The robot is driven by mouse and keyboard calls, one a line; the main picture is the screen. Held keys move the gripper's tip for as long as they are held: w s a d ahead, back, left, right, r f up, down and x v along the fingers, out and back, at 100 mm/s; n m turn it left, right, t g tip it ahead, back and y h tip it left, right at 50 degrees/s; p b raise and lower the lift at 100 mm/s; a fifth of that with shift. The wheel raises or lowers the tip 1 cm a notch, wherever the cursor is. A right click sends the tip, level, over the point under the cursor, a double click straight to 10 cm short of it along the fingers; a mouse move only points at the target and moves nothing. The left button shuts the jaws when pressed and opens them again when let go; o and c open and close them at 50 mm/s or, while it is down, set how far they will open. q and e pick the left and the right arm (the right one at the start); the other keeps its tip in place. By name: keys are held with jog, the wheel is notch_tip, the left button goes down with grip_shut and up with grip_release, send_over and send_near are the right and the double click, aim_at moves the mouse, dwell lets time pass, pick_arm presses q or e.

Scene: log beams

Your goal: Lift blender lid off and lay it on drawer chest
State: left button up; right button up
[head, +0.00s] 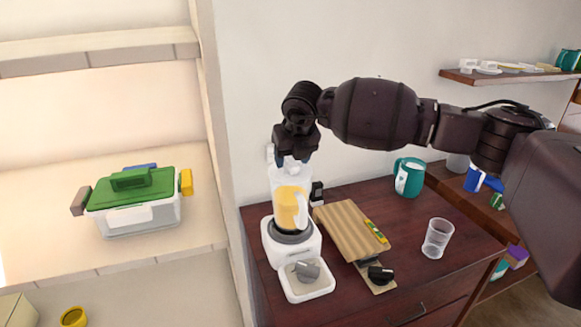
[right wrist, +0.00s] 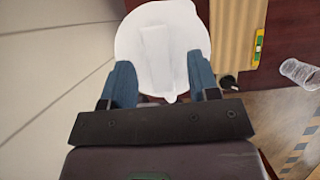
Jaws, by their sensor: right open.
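The blender (head: 290,243) stands upright on the dark red-brown drawer chest (head: 405,228), near its left side. Its jug has a yellow-orange part and a pale upper part. The white round lid (right wrist: 135,45) with a raised bar-shaped handle fills the top middle of the right wrist view. My right gripper (head: 292,160) is directly above the blender, pointing down. In the right wrist view its blue fingers (right wrist: 161,75) are apart, one on each side of the lid's handle; I cannot tell whether they touch the lid. My left gripper is not in view.
A cutting board (head: 350,230) with a green-yellow item lies right of the blender. A teal mug (head: 409,177) and a clear cup (head: 437,238) also stand on the chest. Bare chest top shows between them and at the front. A wall and shelf unit border the left.

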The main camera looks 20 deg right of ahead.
jog(key=shift+x, duration=0.8)
jog(key=shift+r, duration=0.1)
jog(key=c, duration=1)
